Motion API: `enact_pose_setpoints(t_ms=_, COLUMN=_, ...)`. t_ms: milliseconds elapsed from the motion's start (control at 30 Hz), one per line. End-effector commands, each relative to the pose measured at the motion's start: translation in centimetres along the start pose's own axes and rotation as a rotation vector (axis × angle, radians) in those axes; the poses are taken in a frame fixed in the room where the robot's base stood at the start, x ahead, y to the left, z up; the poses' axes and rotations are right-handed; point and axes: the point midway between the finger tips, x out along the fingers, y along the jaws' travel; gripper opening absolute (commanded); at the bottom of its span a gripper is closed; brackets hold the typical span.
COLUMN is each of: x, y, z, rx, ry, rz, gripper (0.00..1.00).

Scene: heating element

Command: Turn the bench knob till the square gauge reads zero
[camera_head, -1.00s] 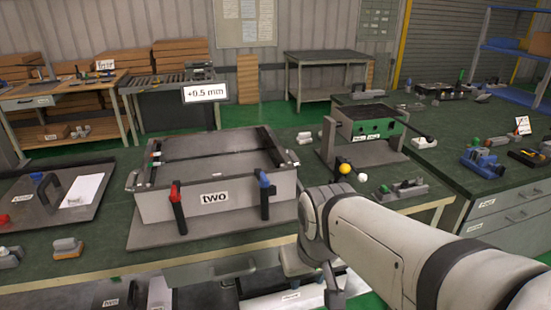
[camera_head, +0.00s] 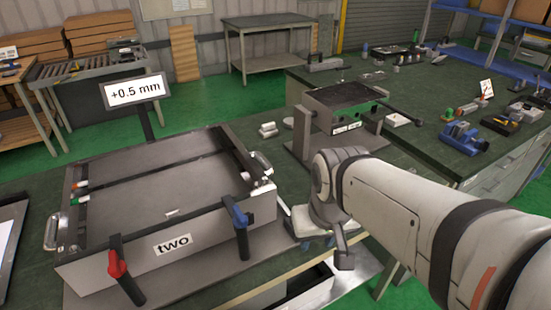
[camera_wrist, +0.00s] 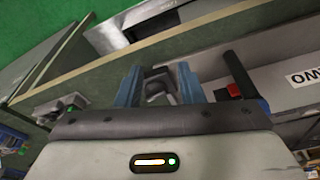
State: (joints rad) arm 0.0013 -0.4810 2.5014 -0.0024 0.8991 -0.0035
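A white rectangular readout (camera_head: 134,90) on a dark post stands behind the grey tray-like fixture labelled "two" (camera_head: 205,232) and shows "+0.5 mm". I cannot pick out the bench knob for certain; my arm covers part of the bench on the right. My gripper is at the end of my arm, right of the fixture; its fingers are not clear in the head view. In the wrist view my gripper (camera_wrist: 158,85) has two blue fingers apart, with a dark grey shape seen between them. I cannot tell whether they touch it.
A dark box on a stand (camera_head: 342,105) is behind my arm. Another green-topped bench (camera_head: 420,90) with tools lies behind right. Green floor is open at the back.

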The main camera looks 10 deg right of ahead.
Motion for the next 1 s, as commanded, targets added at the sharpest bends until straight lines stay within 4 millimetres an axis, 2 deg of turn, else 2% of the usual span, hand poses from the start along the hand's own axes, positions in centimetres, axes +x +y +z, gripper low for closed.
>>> enact_pose_setpoints(t_ms=167, x=-0.6, y=0.0, z=-1.2, rx=0.056, ry=-0.017, rz=0.000, gripper=0.35)
enact_pose_setpoints(t_ms=200, x=-0.8, y=1.3, z=-1.9, rx=0.086, ry=-0.026, rz=-0.001, gripper=0.35)
enact_pose_setpoints(t_ms=367, x=-1.4, y=1.7, z=-5.8, rx=0.311, ry=-0.082, rz=0.010, gripper=0.35)
enact_pose_setpoints(t_ms=500, x=-0.7, y=1.8, z=-9.3, rx=0.547, ry=-0.133, rz=0.035, gripper=0.35)
enact_pose_setpoints(t_ms=600, x=0.3, y=1.9, z=-11.3, rx=0.698, ry=-0.162, rz=0.057, gripper=0.35)
enact_pose_setpoints(t_ms=800, x=2.4, y=2.0, z=-13.4, rx=0.910, ry=-0.197, rz=0.094, gripper=0.35)
enact_pose_setpoints(t_ms=1000, x=3.9, y=2.0, z=-13.8, rx=0.982, ry=-0.208, rz=0.108, gripper=0.35)
